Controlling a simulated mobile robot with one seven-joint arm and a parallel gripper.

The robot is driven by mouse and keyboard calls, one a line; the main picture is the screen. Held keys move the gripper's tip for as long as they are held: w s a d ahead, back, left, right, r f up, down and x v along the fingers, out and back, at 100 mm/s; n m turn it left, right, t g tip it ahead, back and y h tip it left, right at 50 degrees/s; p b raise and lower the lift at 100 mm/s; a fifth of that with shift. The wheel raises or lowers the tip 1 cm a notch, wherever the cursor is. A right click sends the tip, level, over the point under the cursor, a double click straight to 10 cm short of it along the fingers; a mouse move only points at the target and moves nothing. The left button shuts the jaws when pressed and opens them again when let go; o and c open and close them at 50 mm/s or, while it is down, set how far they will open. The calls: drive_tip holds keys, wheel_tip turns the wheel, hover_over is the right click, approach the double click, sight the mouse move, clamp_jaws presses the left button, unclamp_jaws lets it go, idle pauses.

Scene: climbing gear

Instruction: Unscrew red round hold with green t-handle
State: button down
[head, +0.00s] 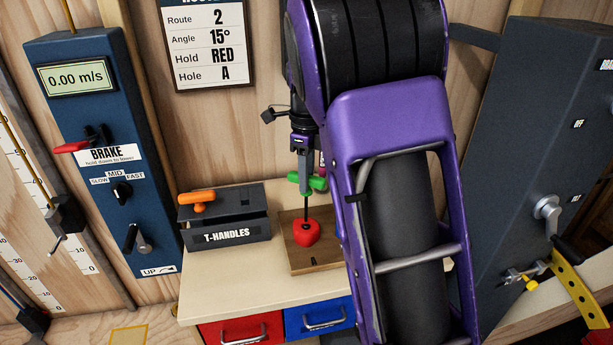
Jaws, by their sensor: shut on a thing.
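The red round hold (306,233) sits on a wooden board (325,262) on the bench top. The green T-handle (317,182) stands above it, its dark shaft running down to the hold's top. My gripper (305,185) points down and is shut on the green handle. Whether the tip is seated in the hold's bolt is too small to tell. My purple arm hides the right part of the board.
A grey T-HANDLES box (228,229) with an orange T-handle (198,199) stands left of the board. Red (238,331) and blue (320,318) drawers are below. A blue brake panel (108,160) stands left, a dark grey cabinet (530,150) right. The front bench top is clear.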

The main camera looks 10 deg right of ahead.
drive_tip(key=m, duration=1.1)
drive_tip(key=c, duration=1.2)
unclamp_jaws()
clamp_jaws()
drive_tip(key=shift+f, duration=0.65)
